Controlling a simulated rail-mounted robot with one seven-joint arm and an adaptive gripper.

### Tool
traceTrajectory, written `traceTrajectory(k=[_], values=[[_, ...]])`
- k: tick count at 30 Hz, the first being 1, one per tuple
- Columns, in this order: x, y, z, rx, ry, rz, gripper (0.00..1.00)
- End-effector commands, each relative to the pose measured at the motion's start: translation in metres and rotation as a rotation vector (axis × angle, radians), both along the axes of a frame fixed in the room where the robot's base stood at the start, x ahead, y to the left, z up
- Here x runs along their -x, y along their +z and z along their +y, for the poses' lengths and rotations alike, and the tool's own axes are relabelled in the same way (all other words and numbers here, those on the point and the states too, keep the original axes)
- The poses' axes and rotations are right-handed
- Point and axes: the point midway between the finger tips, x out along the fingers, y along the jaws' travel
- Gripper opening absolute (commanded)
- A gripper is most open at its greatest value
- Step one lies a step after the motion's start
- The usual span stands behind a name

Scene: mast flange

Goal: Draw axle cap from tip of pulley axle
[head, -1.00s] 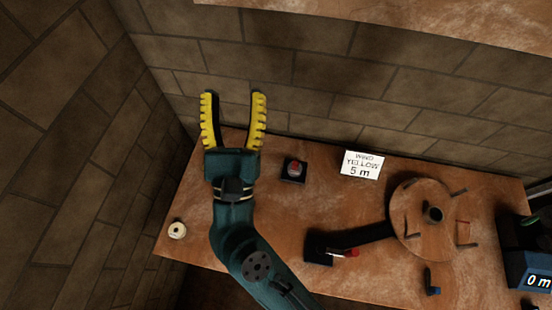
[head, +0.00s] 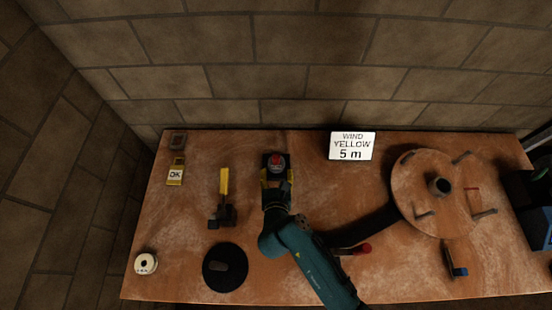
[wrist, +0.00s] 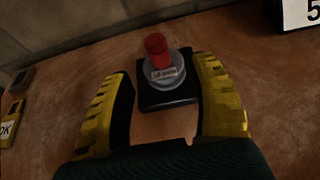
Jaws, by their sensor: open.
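A red cap (head: 276,158) sits on top of a small grey pulley (head: 276,169) on a black square base (head: 265,157) near the back of the bench; it looks like the axle cap. In the wrist view the red cap (wrist: 156,48) stands upright on the grey pulley (wrist: 165,78), which bears a small, unreadable label. The axle is hidden under the cap. My gripper (head: 276,179) is open and empty, low at the front of the base. In the wrist view my gripper's (wrist: 165,68) yellow fingers point towards the base, one on each side, apart from the cap.
A sign (head: 352,146) reading WIND YELLOW 5 m stands right of the pulley. A large wooden disc with pegs (head: 410,193) is further right. A yellow-handled device (head: 224,183), a black disc (head: 213,280), a white spool (head: 146,264) and an OK tag (head: 175,174) lie left.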

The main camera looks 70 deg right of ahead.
Motion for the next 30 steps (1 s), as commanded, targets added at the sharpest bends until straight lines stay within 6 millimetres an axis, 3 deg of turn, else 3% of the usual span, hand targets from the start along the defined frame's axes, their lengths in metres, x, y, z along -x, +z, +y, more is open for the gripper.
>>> traceTrajectory(k=[13, 22, 30], values=[[-0.022, -0.021, -0.058, 0.000, 0.001, 0.000, 0.59], [-0.025, -0.022, -0.063, 0.000, 0.003, 0.000, 0.60], [-0.024, -0.022, -0.063, 0.000, 0.003, 0.000, 0.08]])
